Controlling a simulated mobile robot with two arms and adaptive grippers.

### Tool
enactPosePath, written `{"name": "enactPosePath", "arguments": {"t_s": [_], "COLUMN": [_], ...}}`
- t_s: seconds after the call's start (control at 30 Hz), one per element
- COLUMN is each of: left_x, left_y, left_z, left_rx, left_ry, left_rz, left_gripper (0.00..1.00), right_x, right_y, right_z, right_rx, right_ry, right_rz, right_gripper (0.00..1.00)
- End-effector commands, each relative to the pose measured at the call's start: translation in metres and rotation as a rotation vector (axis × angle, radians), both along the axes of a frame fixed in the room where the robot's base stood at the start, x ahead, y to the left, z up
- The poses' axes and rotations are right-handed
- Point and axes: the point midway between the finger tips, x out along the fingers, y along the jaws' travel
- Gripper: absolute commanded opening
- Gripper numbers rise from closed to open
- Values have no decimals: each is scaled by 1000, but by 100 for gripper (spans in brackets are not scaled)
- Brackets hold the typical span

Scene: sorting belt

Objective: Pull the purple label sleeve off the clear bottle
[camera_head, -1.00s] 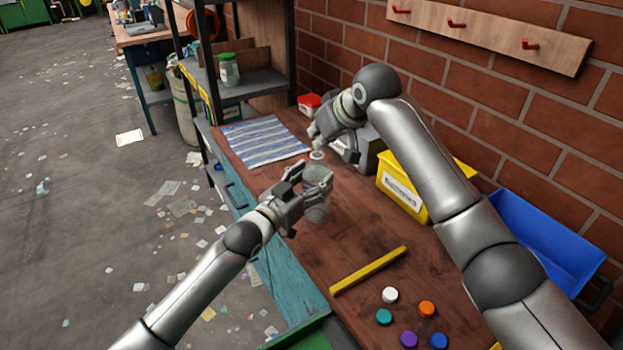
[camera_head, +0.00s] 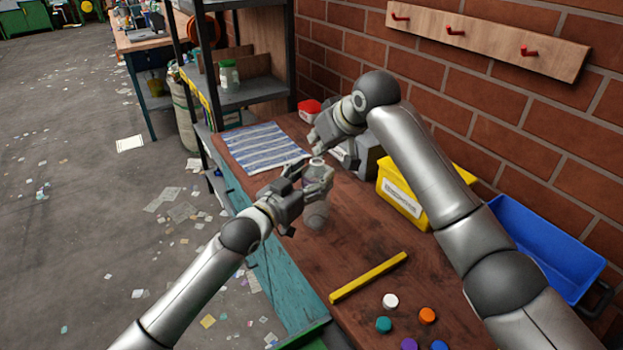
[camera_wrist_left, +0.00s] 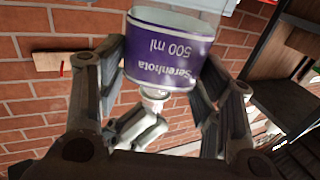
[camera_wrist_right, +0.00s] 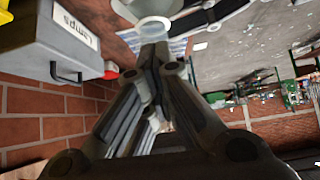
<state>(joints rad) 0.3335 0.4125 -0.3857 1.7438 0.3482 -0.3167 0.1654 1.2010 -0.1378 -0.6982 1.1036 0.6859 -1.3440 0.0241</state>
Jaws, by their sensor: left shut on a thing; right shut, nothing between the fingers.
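The clear bottle (camera_head: 317,216) stands upright on the wooden bench. Its pale top (camera_head: 316,162) shows above my left gripper (camera_head: 316,185), which is shut around the bottle's upper body. In the left wrist view the purple label sleeve (camera_wrist_left: 168,55) with white print wraps the bottle, upside down in the picture, with my fingers (camera_wrist_left: 165,95) on both sides. The sleeve is hidden in the head view. My right gripper (camera_head: 322,143) is shut and empty just above the bottle's top. The right wrist view shows the bottle's top (camera_wrist_right: 153,28) close beyond my fingertips.
A striped cloth (camera_head: 262,146) lies behind. A yellow bin (camera_head: 405,199), a blue bin (camera_head: 540,240) and a grey labelled box (camera_wrist_right: 65,45) line the wall. A yellow bar (camera_head: 368,277) and several coloured caps (camera_head: 390,301) lie in front. Bare bench is free right of the bottle.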

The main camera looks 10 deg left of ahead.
Motion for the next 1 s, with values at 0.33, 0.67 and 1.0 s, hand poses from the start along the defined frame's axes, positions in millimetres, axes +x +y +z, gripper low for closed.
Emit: {"name": "enactPosePath", "arguments": {"t_s": [0.33,0.67,1.0], "left_x": [0,0,0], "left_y": [0,0,0], "left_z": [10,20,24], "left_rx": [1,1,1], "left_ry": [-1,-1,0], "left_rz": [0,0,0], "left_gripper": [45,45,45], "right_x": [-1,-1,-1], "right_y": [-3,-3,-3], "right_z": [-12,-12,-12], "right_rx": [-14,-14,-14], "right_ry": [20,20,20], "right_rz": [-4,-4,-4], "right_gripper": [0,0,0]}}
